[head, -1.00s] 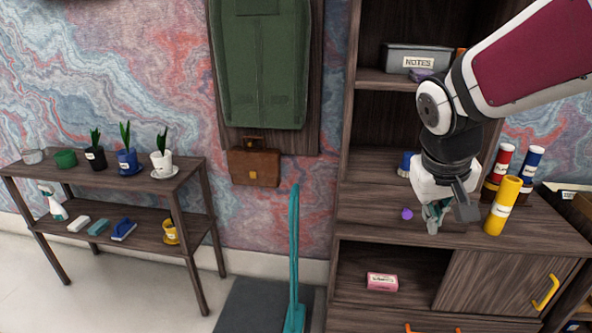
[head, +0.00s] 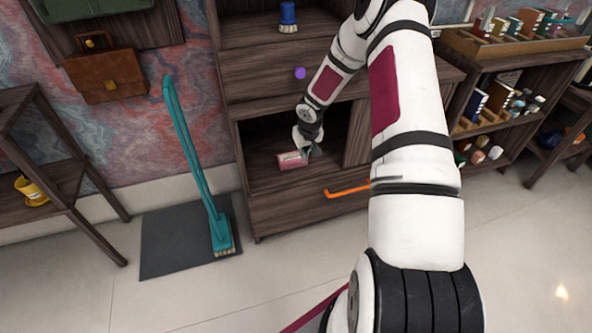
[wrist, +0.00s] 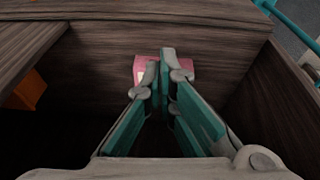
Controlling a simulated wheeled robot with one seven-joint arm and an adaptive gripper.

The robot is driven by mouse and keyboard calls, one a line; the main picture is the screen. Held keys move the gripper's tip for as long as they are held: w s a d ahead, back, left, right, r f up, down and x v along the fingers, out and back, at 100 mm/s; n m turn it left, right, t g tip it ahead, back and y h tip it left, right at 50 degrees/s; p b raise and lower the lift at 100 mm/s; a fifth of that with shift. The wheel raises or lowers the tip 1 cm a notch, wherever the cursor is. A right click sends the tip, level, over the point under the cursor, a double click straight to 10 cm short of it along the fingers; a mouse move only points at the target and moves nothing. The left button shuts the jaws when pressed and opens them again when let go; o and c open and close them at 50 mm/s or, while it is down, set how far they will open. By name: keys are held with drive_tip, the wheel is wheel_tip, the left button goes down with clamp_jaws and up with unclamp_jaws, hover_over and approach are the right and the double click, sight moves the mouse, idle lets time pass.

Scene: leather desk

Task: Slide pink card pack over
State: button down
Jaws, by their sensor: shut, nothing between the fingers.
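The pink card pack (head: 291,160) lies on the floor of the open cabinet compartment (head: 262,178), near its front left. In the wrist view the pink card pack (wrist: 146,65) shows on both sides of my fingertips, which hide its middle. My gripper (head: 309,150) is inside the compartment, at the pack's right end in the head view. In the wrist view my gripper (wrist: 166,62) has its teal fingers closed together, with nothing between them. The fingertips are at or very near the pack; I cannot tell whether they touch it.
The compartment's side walls and top edge are close around my arm. An orange drawer handle (head: 347,191) juts out below. A purple knob (head: 299,73) is above the opening. A teal broom (head: 196,165) stands on a dark mat (head: 165,240) to the left.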

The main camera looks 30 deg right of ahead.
sight(297, 171)
drive_tip(key=shift+y, duration=0.3)
drive_tip(key=b+x, duration=0.1)
drive_tip(key=x, duration=0.3)
drive_tip(key=b+x, duration=0.1)
drive_tip(key=x, duration=0.3)
drive_tip(key=s+b+x, duration=0.1)
drive_tip(key=x, duration=0.4)
drive_tip(key=shift+f, duration=0.1)
drive_tip(key=w, duration=0.2)
drive_tip(key=b, duration=0.1)
drive_tip(key=shift+w+d+f, duration=0.3)
drive_tip(key=shift+w+d, duration=0.1)
drive_tip(key=shift+w+d+r, duration=0.1)
drive_tip(key=shift+w+d, duration=0.1)
drive_tip(key=shift+w, duration=0.5)
drive_tip(key=shift+w, duration=0.1)
